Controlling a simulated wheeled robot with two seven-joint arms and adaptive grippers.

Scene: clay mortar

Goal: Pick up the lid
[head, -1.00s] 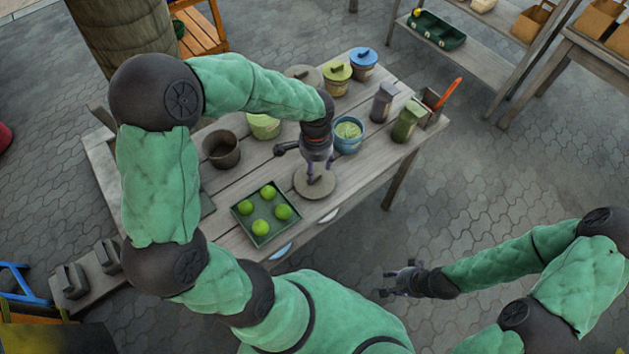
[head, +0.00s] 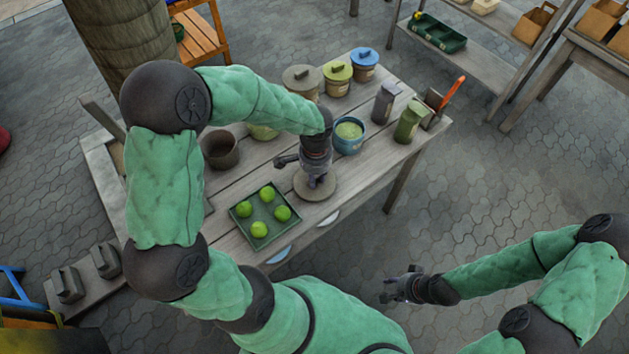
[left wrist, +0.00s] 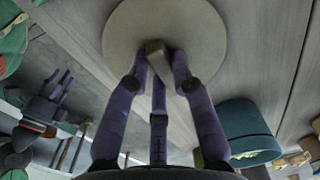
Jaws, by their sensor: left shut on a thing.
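The lid (head: 328,190) is a flat, round, grey-beige disc on the wooden table, to the right of the green tray. The left wrist view shows the lid (left wrist: 190,20) with a block-like handle (left wrist: 158,62) in its middle. My left gripper (head: 315,181) points down over the lid. In the left wrist view its fingers (left wrist: 160,78) are closed around the handle from both sides. Whether the lid is clear of the tabletop I cannot tell. My right gripper (head: 388,288) hangs empty over the paving, away from the table; its fingers look spread.
A green tray (head: 240,226) with several green balls lies close left of the lid. A dark pot (head: 220,150), a blue pot (head: 349,136), lidded pots (head: 338,78) and a green container (head: 409,122) stand behind. The table's front edge is near the lid.

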